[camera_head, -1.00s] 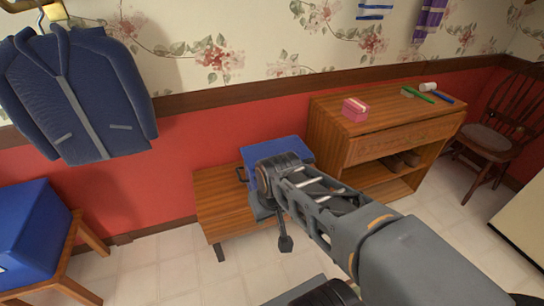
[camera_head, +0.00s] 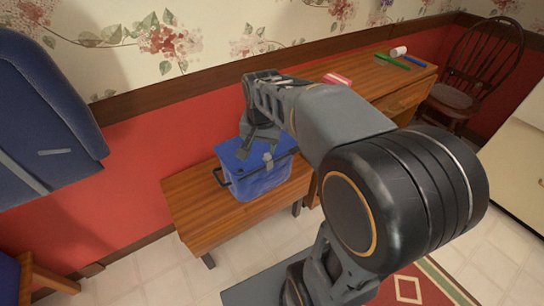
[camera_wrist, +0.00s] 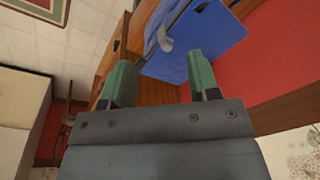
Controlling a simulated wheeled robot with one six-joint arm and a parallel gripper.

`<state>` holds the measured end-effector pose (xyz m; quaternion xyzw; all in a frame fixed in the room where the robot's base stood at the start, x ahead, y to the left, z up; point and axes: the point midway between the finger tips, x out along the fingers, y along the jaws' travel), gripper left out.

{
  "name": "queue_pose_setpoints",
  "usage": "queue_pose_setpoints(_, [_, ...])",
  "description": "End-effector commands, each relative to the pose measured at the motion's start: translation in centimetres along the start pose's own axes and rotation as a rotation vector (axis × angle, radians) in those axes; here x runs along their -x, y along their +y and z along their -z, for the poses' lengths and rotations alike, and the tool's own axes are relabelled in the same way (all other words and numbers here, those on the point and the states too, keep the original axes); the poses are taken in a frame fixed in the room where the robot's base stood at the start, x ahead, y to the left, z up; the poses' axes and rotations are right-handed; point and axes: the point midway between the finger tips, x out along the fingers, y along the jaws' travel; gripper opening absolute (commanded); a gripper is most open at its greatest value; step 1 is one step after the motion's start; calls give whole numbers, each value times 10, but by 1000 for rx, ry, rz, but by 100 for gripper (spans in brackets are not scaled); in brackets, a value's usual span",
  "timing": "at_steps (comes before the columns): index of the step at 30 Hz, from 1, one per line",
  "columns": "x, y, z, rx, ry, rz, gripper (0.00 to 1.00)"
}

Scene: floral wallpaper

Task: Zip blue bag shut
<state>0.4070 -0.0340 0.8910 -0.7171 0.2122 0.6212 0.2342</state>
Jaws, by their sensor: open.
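My gripper (camera_head: 262,145) is over the bag's top, and my arm hides part of the bag's far side. In the wrist view, the bag (camera_wrist: 205,50) lies beyond my fingertips, with a grey tab (camera_wrist: 165,42) at its edge. My gripper (camera_wrist: 160,80) is open, with its green fingers apart and nothing between them.
The wooden bench (camera_head: 195,215) has bare room left of the bag. A wooden cabinet (camera_head: 395,82) stands to the right, with a pink box (camera_head: 337,79) and pens on top. A chair (camera_head: 478,65) stands at far right.

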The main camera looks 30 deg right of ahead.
Motion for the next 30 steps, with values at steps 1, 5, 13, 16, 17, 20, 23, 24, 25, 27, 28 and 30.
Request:
queue_pose_setpoints(1, [-12, -3, 22, -113, -19, -16, 55])
queue_pose_setpoints(5, [-27, -7, 67, -387, -51, -53, 55])
queue_pose_setpoints(13, [-53, -5, 119, -729, -81, -107, 55])
queue_pose_setpoints(16, [-63, -4, 124, -772, -85, -115, 55])
queue_pose_setpoints(17, [-67, -4, 124, -779, -85, -116, 55])
queue_pose_setpoints(20, [-82, -3, 123, -786, -87, -119, 55])
queue_pose_setpoints(23, [-101, -1, 120, -785, -87, -118, 55])
queue_pose_setpoints(24, [-109, -1, 119, -785, -87, -118, 55])
queue_pose_setpoints(25, [-115, 0, 119, -784, -87, -118, 55])
queue_pose_setpoints(27, [-129, 1, 117, -784, -87, -119, 55])
queue_pose_setpoints(28, [-134, 1, 116, -783, -86, -118, 55])
queue_pose_setpoints(30, [-147, 2, 115, -783, -86, -118, 55])
